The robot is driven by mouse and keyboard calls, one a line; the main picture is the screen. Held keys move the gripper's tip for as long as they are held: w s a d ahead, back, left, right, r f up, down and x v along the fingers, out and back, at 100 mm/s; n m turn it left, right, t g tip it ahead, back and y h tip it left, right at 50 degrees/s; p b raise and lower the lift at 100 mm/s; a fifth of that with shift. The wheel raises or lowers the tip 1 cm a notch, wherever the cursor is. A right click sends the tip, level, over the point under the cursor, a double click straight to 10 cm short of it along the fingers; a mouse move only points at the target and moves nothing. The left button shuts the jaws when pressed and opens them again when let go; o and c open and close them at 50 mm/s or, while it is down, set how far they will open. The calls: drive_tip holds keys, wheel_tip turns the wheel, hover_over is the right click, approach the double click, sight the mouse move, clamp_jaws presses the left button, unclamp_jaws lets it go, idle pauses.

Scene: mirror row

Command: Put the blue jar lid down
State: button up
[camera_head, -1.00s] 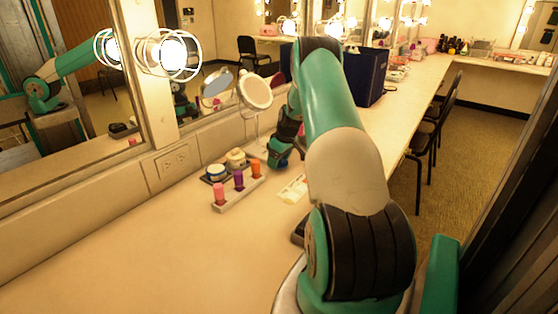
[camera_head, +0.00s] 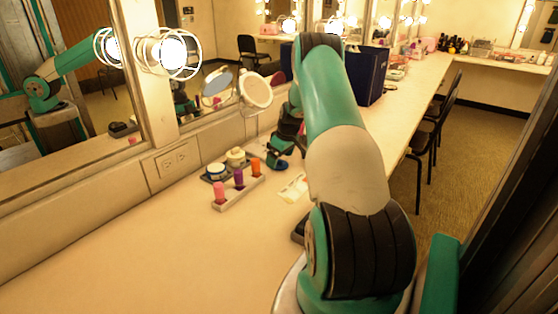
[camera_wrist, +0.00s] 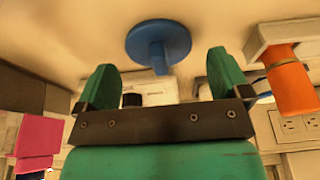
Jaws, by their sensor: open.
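The blue jar lid (camera_wrist: 158,42) is a round disc with a stem-like knob pointing towards my gripper (camera_wrist: 160,80) in the wrist view. It appears to rest on the pale counter. My gripper's two green fingers are apart, one on each side of the knob's line, and the lid lies just beyond their tips. In the head view my gripper (camera_head: 284,147) is low over the counter beside my forearm, with the lid (camera_head: 278,167) showing as a small dark-blue patch under it. Contact between fingers and knob is not visible.
A pale rack (camera_head: 240,193) holds pink, purple and orange tubes. Behind it, two small jars (camera_head: 225,164) stand on a dark tray. A round mirror (camera_head: 256,92), a white card (camera_head: 294,187) and a dark-blue box (camera_head: 366,75) are nearby. The front-left counter is clear.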

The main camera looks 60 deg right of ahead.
sight(286, 167)
drive_tip(key=v, duration=1)
drive_tip(key=shift+r+b, duration=0.35)
drive_tip(key=shift+b, duration=0.05)
drive_tip(key=w+a+r+n, duration=0.1)
drive_tip(key=w+a+r, duration=0.15)
drive_tip(key=a, duration=0.35)
drive_tip(key=w+a+r, duration=0.2)
drive_tip(key=w+a, duration=0.1)
drive_tip(key=a, duration=0.3)
drive_tip(key=s+a+r+n+y, duration=0.1)
drive_tip(key=a+r+n, duration=0.15)
drive_tip(key=a, duration=1.05)
drive_tip(key=a+r+n+y, duration=0.15)
drive_tip(key=a+r, duration=0.25)
drive_tip(key=a, duration=0.8)
drive_tip(key=s+a+r+g+y, duration=0.1)
drive_tip(key=s+a+r, duration=0.1)
drive_tip(key=s+a, duration=0.9)
drive_tip(key=s+a+n+g, duration=0.2)
drive_tip(key=s+a, duration=0.8)
drive_tip(key=s, duration=0.2)
drive_tip(key=shift+s+f+n+y, duration=0.15)
drive_tip(key=shift+f+n+y, duration=0.15)
drive_tip(key=shift+y, duration=0.15)
